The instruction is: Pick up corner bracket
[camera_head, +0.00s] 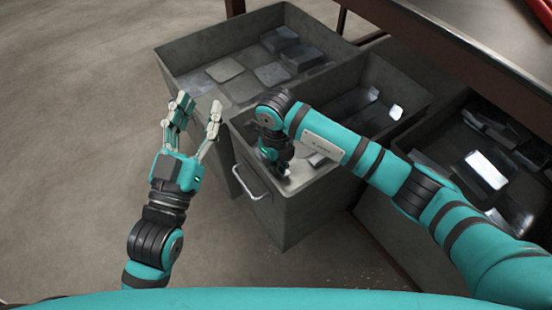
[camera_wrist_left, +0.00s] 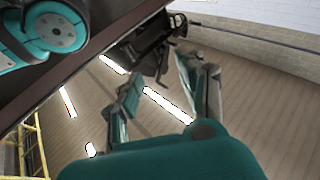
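My right gripper (camera_head: 274,163) points down into the near end of the grey middle bin (camera_head: 276,212). Its fingers are mostly hidden by my wrist and are too small to read. A shiny metal piece (camera_head: 303,176) lies beside it in that bin, and another bright angled piece (camera_head: 396,112) lies at the bin's far right end. I cannot tell which of these is the corner bracket. My left gripper (camera_head: 197,114) is raised, open and empty, left of the bins. In the left wrist view its fingers (camera_wrist_left: 158,84) are spread with nothing between them.
A back left bin (camera_head: 192,50) holds several flat metal plates (camera_head: 272,74). A right bin (camera_head: 375,217) holds loose shiny metal pieces (camera_head: 487,170). A table (camera_head: 480,25) overhangs at the upper right. The middle bin has a front handle (camera_head: 250,184). The floor at left is clear.

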